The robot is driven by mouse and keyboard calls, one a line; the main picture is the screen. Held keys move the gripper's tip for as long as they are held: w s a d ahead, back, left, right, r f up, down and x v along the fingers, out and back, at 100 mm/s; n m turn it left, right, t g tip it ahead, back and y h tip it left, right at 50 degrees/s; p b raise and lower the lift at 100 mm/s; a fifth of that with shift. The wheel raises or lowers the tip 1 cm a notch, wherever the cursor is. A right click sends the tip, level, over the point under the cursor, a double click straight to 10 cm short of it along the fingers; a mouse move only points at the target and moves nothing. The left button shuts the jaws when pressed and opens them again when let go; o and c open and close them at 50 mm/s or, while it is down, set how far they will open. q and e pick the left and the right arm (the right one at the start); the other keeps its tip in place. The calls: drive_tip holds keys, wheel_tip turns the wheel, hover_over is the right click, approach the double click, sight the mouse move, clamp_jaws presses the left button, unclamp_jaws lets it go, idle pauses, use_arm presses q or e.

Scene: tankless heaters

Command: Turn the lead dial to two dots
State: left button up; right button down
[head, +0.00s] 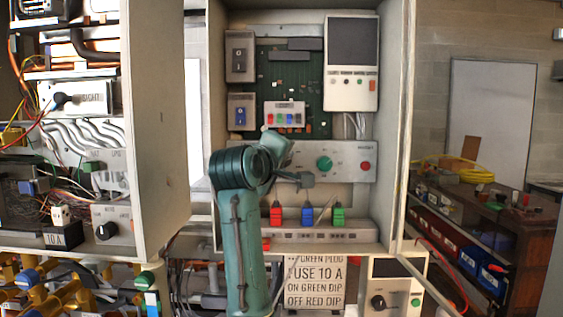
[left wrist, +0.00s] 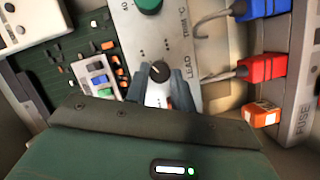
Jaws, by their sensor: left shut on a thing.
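The lead dial (left wrist: 159,71) is a small dark knob with a light pointer line, beside the word LEAD on a pale grey panel (left wrist: 205,70) in the left wrist view. Small groups of dots are printed around it. The pointer leans toward the upper left there; which dots it meets is too small to tell. My left gripper (left wrist: 162,84) has one finger on each side of the dial and is shut on it. In the head view my left arm and gripper (head: 288,165) cover the dial. My right gripper is not in view.
A green dial (head: 324,163) and a red button (head: 365,166) sit on the same panel. Red, blue and green plugs (head: 307,215) hang below. A circuit board (head: 290,75) is above.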

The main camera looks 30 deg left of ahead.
use_arm(q)
drive_tip(key=o, duration=1)
drive_tip(key=b+v, duration=0.2)
drive_tip(key=v, duration=1.1)
drive_tip(key=shift+b, duration=0.4)
